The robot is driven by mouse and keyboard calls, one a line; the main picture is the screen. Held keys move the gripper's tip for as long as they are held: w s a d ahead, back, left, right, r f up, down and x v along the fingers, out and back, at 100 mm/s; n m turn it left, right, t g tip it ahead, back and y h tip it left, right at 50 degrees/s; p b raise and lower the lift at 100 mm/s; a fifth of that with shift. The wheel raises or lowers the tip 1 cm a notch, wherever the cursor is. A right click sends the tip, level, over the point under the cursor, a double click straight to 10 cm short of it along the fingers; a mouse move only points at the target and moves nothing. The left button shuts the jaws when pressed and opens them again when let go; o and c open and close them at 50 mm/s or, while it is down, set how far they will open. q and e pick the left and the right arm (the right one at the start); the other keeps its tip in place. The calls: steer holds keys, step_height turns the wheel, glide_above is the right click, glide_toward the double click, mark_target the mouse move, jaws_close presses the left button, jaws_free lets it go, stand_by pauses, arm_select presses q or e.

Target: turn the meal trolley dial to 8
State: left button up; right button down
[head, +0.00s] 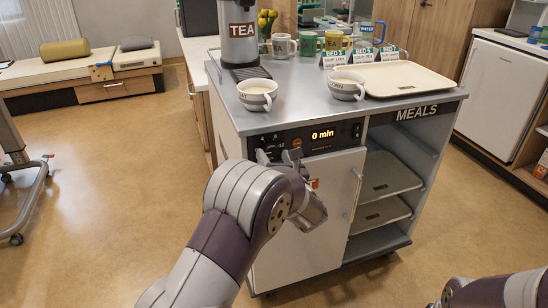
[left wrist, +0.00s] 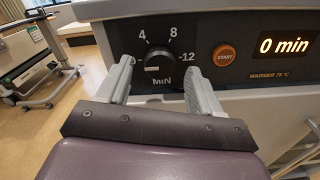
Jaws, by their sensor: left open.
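The meal trolley (head: 300,95) stands ahead, with a dark control panel on its front. In the left wrist view the black dial (left wrist: 157,62) has a pale mark on its lower left part, with the numbers 4, 8 and 12 around it and MIN below. The display (left wrist: 284,46) reads 0 min; it also shows in the head view (head: 322,134). My left gripper (left wrist: 161,78) is open, with one finger on each side of the dial; contact cannot be told. In the head view my left gripper (head: 280,158) largely hides the dial. My right gripper is out of view.
An orange START button (left wrist: 224,55) is just right of my right-hand finger. Two cups (head: 257,95) (head: 346,86), a tea urn (head: 240,40) and a tray (head: 402,78) stand on the trolley top. A door handle (head: 356,190) sticks out below the panel.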

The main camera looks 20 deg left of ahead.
arm_select(q)
steer(key=shift+w+a, duration=0.3)
steer(key=shift+w, duration=0.1)
steer(key=c, duration=1.1)
steer(key=shift+o, duration=0.2)
